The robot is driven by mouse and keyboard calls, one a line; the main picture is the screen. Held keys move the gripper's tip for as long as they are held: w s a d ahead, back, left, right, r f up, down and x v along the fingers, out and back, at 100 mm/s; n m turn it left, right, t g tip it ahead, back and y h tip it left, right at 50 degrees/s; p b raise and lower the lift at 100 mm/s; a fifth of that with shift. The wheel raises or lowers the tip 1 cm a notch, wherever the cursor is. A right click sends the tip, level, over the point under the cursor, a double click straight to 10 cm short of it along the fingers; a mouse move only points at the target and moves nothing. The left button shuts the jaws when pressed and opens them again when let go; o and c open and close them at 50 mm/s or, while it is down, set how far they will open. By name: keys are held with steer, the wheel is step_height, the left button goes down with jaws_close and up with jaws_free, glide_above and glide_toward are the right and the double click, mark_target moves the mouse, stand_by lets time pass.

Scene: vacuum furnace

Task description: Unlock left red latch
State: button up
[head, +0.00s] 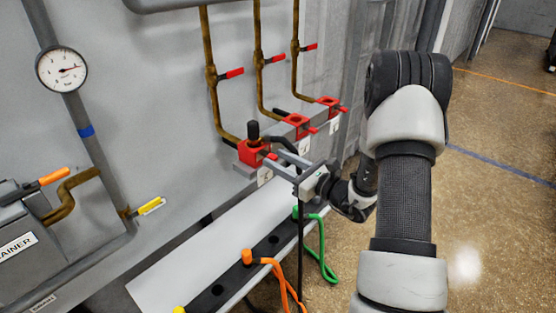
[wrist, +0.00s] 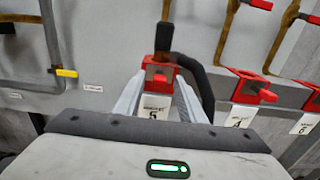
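The left red latch (head: 250,154) sits on a grey block on the wall. A black plug (head: 253,131) stands upright at it, with a black hose curving off to the right. In the wrist view the latch (wrist: 160,69) is at upper centre, above a white numbered label (wrist: 154,107). My gripper (head: 275,157) reaches toward the latch from the front right. In the wrist view its two grey fingers are apart, one on each side of the label and latch front (wrist: 160,80). No grip on the latch is visible; contact cannot be told.
The middle red latch (head: 297,121) and right red latch (head: 328,102) are close by to the right. Brown pipes with red-handled valves rise above. Below is a white ledge (head: 190,262) with orange (head: 247,257) and green (head: 297,212) hose ends. Open floor lies right.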

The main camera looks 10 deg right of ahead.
steer(key=p+v, duration=0.1)
steer(key=v, duration=1.6)
steer(key=shift+s, duration=0.15)
